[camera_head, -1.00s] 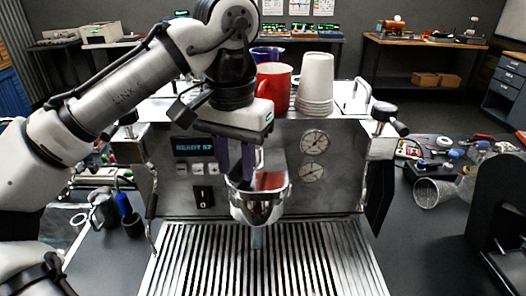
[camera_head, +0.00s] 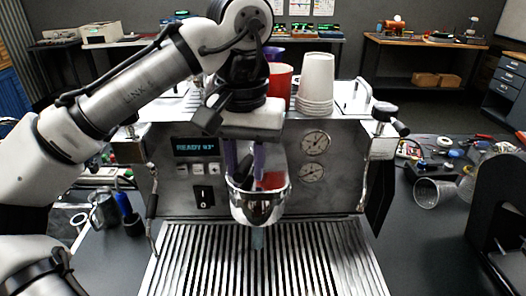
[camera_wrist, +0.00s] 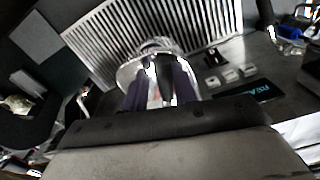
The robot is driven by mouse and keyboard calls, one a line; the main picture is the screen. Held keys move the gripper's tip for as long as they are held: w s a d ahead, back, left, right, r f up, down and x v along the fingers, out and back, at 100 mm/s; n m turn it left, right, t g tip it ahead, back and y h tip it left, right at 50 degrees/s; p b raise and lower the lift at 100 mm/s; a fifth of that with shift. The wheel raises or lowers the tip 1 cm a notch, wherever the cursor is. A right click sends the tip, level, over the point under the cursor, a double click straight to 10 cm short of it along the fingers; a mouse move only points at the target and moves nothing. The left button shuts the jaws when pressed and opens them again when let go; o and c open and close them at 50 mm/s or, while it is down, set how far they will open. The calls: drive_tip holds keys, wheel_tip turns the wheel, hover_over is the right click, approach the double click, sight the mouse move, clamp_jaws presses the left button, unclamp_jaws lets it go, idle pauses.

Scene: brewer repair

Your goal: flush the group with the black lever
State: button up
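The espresso machine (camera_head: 335,190) stands in front of me with its display reading READY. Its chrome group (camera_head: 258,207) sits at the middle front and also shows in the wrist view (camera_wrist: 131,69). My gripper (camera_head: 245,178) points down at the group, its two purple fingers apart. In the wrist view, a black upright part (camera_wrist: 164,72), seemingly the black lever, shows between the fingers (camera_wrist: 160,98). I cannot tell whether either finger touches it.
A red cup (camera_head: 281,85) and stacked white cups (camera_head: 316,82) stand on top of the machine, close behind my wrist. Steam handles (camera_head: 384,112) stick out at the sides. The slatted drip tray (camera_head: 262,265) below is clear. A black rocker switch (camera_head: 203,196) is left of the group.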

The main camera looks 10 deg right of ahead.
drive_tip(key=shift+s+d+n, duration=0.2)
drive_tip(key=shift+d+n, duration=0.4)
drive_tip(key=shift+n, duration=0.25)
drive_tip(key=shift+s+d+n, duration=0.2)
drive_tip(key=shift+d+n, duration=0.35)
drive_tip(key=shift+n, duration=0.3)
drive_tip(key=shift+d+n, duration=1.1)
drive_tip(key=shift+n, duration=0.5)
drive_tip(key=o, duration=0.4)
wheel_tip(320, 180, up, 7)
